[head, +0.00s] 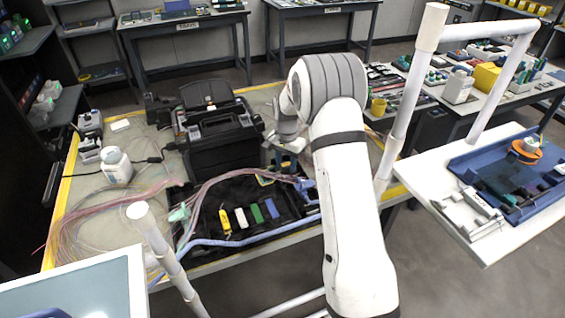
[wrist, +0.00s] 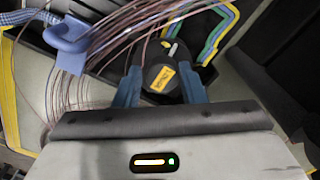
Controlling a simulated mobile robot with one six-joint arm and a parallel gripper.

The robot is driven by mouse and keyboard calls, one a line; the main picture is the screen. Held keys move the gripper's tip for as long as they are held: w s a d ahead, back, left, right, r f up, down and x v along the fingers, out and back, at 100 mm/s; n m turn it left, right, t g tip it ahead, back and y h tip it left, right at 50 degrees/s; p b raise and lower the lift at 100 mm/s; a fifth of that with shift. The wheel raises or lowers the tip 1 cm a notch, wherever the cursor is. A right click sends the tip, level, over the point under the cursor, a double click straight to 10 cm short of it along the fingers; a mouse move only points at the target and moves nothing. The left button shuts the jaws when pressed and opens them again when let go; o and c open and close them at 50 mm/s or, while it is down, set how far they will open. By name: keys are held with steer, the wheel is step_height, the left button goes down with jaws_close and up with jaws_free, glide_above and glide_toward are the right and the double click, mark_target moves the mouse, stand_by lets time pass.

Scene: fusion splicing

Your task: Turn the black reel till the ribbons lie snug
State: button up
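The black reel (wrist: 153,52) with a yellow label is in the middle of the wrist view. My gripper (wrist: 160,86) has one blue finger on each side of it, with no clear gap, and looks shut on it. Thin pinkish ribbons (wrist: 112,38) run in loose curved strands past the reel's left side and above it. In the head view ribbons (head: 215,180) arch over the dark tray on the table. My gripper shows small there (head: 287,150), and I cannot make out the reel beside it.
A blue clip (wrist: 70,42) stands left of the reel, close to the ribbons. Yellow and blue cables (wrist: 215,35) run at the right. In the head view a black splicer case (head: 215,140) stands behind the tray, and a white bottle (head: 116,165) stands at the left.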

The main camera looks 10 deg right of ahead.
mark_target(286, 165)
steer(key=o, duration=0.4)
steer(key=shift+r, duration=3.95)
